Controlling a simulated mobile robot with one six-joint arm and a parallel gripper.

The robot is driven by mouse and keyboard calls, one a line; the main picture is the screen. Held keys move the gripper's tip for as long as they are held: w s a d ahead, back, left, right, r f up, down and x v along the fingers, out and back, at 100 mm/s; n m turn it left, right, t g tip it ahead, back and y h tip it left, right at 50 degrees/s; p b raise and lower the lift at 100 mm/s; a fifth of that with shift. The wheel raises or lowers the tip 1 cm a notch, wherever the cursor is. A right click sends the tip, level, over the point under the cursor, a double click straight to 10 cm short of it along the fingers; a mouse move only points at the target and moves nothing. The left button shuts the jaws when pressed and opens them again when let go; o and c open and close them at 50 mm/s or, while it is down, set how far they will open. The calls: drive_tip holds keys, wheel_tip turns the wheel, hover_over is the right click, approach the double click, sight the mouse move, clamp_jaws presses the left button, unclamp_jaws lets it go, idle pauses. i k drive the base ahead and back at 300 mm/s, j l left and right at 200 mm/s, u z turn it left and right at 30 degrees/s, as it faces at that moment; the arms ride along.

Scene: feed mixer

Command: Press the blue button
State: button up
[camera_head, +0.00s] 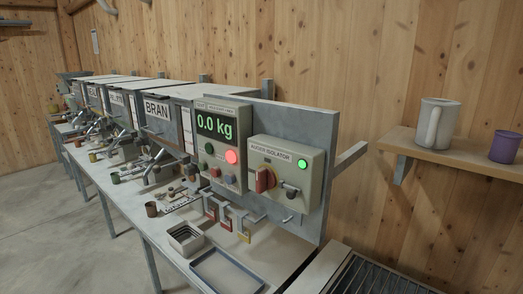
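A grey-green control box (240,110) is mounted on a grey upright panel near the middle of the view. Its display (215,125) reads 0.0 kg in green. Below the display are a dark green button (209,149) and a brightly lit red one (232,156). Under them are a darker red button (215,171) and a small dark bluish button (229,179), which looks like the blue button. It is small, and its colour is hard to make out. My gripper is not in view.
Right of it is an auger isolator box (287,153) with a red rotary handle (265,180) and a green lamp (303,163). Tags hang below. A bench (240,255) with trays and cups runs left. A shelf (455,155) holds a jug and purple cup.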

sight(230, 178)
drive_tip(key=i+j+u, duration=0.3)
drive_tip(key=i, duration=0.15)
drive_tip(key=i+j+u, duration=0.15)
drive_tip(key=i+u, duration=0.15)
drive_tip(key=i, duration=0.2)
